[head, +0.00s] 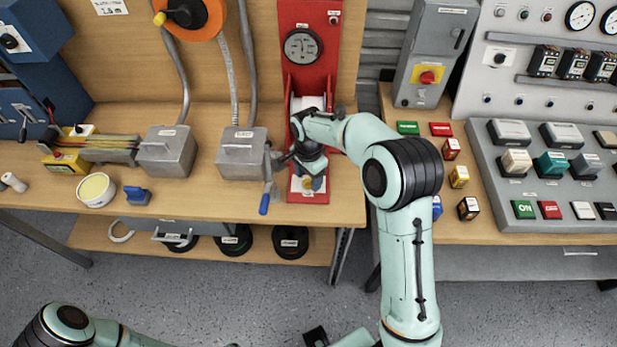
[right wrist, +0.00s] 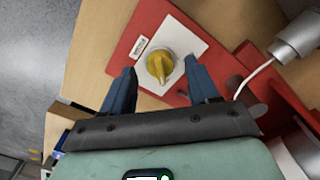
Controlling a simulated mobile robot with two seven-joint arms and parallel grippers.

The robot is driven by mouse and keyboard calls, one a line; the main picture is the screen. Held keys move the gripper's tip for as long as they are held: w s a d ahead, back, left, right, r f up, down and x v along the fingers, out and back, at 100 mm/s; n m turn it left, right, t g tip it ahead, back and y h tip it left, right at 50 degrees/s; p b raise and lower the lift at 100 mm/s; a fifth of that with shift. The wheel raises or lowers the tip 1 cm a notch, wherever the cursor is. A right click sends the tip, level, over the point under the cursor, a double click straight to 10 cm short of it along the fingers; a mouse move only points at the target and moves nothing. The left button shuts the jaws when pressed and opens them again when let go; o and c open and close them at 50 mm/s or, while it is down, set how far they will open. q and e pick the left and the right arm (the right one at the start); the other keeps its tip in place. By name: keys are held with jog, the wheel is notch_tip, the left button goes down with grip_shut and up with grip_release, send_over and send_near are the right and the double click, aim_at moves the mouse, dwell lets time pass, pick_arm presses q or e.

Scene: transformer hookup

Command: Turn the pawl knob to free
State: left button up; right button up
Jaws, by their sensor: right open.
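The pawl knob (right wrist: 158,65) is a yellow knob on a white plate (right wrist: 178,42) fixed to a red base (right wrist: 140,25), with a small label beside it. In the head view the knob (head: 318,183) shows small, partly hidden by my right gripper. My right gripper (right wrist: 160,78) is open, with one dark blue finger on each side of the knob; both fingers look apart from it. In the head view the right gripper (head: 311,171) is over the front of the red stand. Only part of my left arm shows at bottom left; its gripper is not seen.
A lever with a blue handle (head: 264,204) hangs just left of the red base. A grey box (head: 242,152) stands further left. A white cable (right wrist: 255,78) runs close to the right finger in the wrist view. Small coloured blocks (head: 459,177) lie on the right bench.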

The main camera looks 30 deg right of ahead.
jog(key=shift+f, duration=0.35)
jog(key=c, duration=1)
jog(key=shift+c, duration=0.2)
